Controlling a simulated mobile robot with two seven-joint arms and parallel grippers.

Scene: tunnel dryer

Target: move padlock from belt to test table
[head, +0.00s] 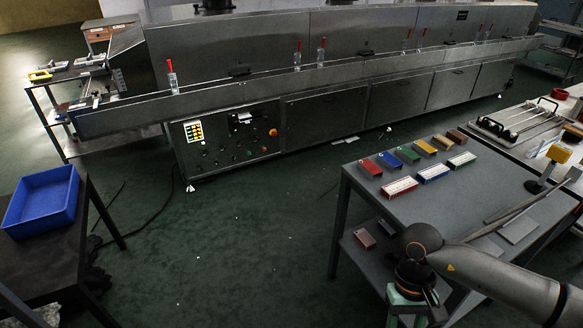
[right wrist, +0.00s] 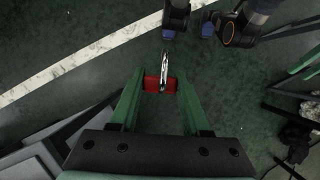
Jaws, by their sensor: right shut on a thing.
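In the right wrist view my right gripper (right wrist: 161,86) has green fingers shut on a red padlock (right wrist: 152,84) with a bright metal shackle pointing away from the palm. Dark green floor shows behind it, with no surface directly under it. In the head view my right gripper (head: 408,308) is at the bottom, in front of the grey table; the padlock is not visible there. The belt runs along the long steel dryer (head: 330,68). I cannot tell which table on the right is the test table. My left gripper is not seen in the head view.
The grey table (head: 440,205) carries several coloured blocks; its front left is bare. Another table (head: 530,95) with rods stands behind it. A blue bin (head: 42,200) stands on a dark table at left. The middle floor is mostly clear, with a cable near the dryer.

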